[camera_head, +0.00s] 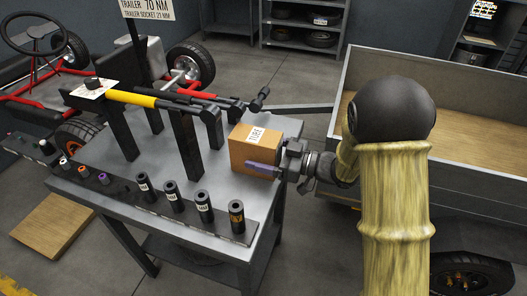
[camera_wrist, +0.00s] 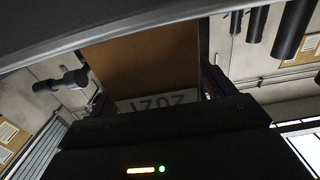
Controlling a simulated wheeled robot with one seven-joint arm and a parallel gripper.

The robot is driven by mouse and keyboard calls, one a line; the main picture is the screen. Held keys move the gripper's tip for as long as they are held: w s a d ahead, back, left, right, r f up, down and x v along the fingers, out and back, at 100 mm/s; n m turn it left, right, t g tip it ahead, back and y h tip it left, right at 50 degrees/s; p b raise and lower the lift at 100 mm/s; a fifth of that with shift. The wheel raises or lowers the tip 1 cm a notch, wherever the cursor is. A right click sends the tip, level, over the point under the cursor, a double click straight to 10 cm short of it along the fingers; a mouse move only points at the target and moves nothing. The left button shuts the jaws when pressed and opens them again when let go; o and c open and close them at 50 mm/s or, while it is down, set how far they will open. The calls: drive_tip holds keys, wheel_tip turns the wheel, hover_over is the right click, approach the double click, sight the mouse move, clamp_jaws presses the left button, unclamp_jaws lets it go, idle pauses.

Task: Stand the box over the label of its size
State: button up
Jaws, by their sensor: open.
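The brown cardboard box (camera_head: 250,151) stands at the right side of the grey workbench (camera_head: 255,207). My gripper (camera_head: 268,167) reaches in from the right, with one purple-tipped finger across the box's near side. In the wrist view the box (camera_wrist: 145,70) fills the space between my open fingers (camera_wrist: 160,95), its white label upside down near the palm. Whether the fingers touch the box is unclear. I cannot pick out a size label for the box on the bench.
Several dark sockets (camera_head: 171,193) stand along the bench's front edge. Torque wrenches (camera_head: 150,100) lie on upright supports left of the box. A trailer (camera_head: 470,165) stands to the right, a red-framed kart (camera_head: 50,95) to the left. Shelves with tyres (camera_head: 300,25) are behind.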

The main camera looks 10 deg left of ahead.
drive_tip(key=shift+r, duration=0.15)
drive_tip(key=d+p, duration=0.1)
drive_tip(key=d, duration=1.1)
drive_tip(key=shift+s, duration=0.45)
drive_tip(key=shift+w, duration=0.1)
